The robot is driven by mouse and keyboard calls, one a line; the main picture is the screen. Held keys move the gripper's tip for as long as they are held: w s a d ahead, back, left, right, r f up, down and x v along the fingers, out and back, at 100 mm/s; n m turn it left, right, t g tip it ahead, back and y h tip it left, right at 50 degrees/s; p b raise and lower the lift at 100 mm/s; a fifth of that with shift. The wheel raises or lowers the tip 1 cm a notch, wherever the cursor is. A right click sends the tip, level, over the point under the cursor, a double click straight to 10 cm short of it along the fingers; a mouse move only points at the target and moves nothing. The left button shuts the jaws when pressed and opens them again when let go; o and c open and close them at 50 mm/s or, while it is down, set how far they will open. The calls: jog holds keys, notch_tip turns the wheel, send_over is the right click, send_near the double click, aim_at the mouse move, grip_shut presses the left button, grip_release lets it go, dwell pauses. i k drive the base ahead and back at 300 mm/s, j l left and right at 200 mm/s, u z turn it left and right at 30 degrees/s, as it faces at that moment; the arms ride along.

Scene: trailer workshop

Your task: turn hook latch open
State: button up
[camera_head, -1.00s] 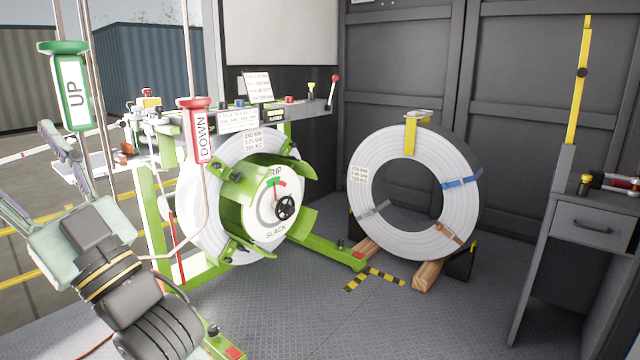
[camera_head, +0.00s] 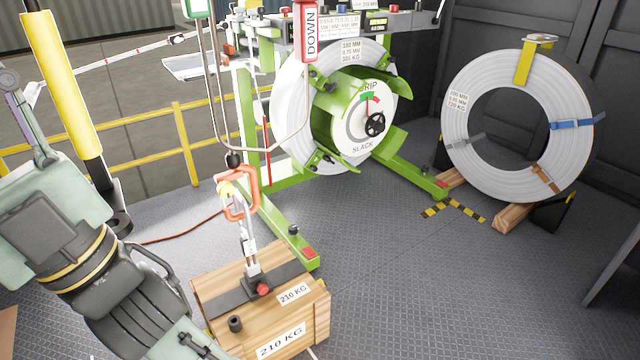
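An orange hook (camera_head: 252,196) hangs below a dark cable end at the centre left. A small yellowish part (camera_head: 227,189) sits at its left side; I cannot tell whether the latch is open or closed. Grey metal links (camera_head: 248,240) run from the hook down to a dark strap on a wooden crate (camera_head: 215,318) marked 210 KG. My arm fills the lower left and runs out of the bottom edge, left of the crate. My gripper's fingers are not visible.
A green reel stand (camera_head: 272,222) holds a white coil behind the hook. UP and DOWN pendants (camera_head: 306,34) hang above on bent rods. A yellow railing (camera_head: 184,140) and a yellow column (camera_head: 60,85) stand left.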

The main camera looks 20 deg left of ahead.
aim_at(225, 189)
jog(key=u, duration=0.95)
